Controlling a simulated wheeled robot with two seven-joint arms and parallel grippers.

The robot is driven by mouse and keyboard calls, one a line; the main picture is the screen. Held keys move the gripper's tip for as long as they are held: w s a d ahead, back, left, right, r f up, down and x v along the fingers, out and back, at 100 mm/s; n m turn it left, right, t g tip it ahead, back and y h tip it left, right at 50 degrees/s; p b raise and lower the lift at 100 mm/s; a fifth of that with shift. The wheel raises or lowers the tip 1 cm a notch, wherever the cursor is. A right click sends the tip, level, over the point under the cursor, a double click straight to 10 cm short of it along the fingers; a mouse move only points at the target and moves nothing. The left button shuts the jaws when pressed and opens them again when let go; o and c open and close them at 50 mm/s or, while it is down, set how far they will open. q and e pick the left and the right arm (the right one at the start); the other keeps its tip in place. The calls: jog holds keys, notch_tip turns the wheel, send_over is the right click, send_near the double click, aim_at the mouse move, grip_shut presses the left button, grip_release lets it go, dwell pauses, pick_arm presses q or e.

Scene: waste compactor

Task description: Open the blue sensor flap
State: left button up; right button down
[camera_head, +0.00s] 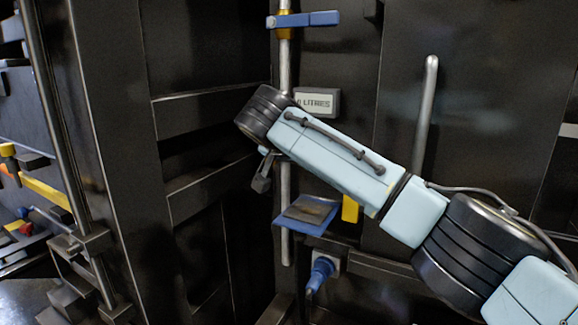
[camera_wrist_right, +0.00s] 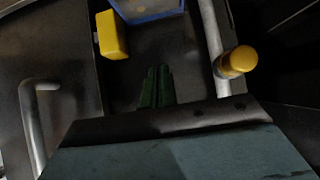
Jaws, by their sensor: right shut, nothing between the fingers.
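The blue sensor flap (camera_head: 318,217) is a small blue piece with a grey-brown panel on it, on the dark machine wall below my right forearm in the head view. Its blue edge also shows at the top of the right wrist view (camera_wrist_right: 152,16), cut off by the frame. I cannot tell how far it is open. My right gripper (camera_head: 262,182) hangs below the wrist, left of the flap and apart from it in the picture. In the wrist view its dark green fingers (camera_wrist_right: 156,86) are together and empty, pointing toward the flap's side. My left gripper is not in view.
A yellow block (camera_head: 350,208) sits right of the flap. A vertical metal pipe (camera_head: 285,235) runs beside it. A blue plug (camera_head: 320,272) is below, and a blue lever (camera_head: 308,19) and litre display (camera_head: 318,101) are above. A yellow knob (camera_wrist_right: 236,62) shows in the wrist view.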

jog(key=shift+d, duration=0.25)
jog(key=b+v, duration=0.3)
jog(key=v, duration=1)
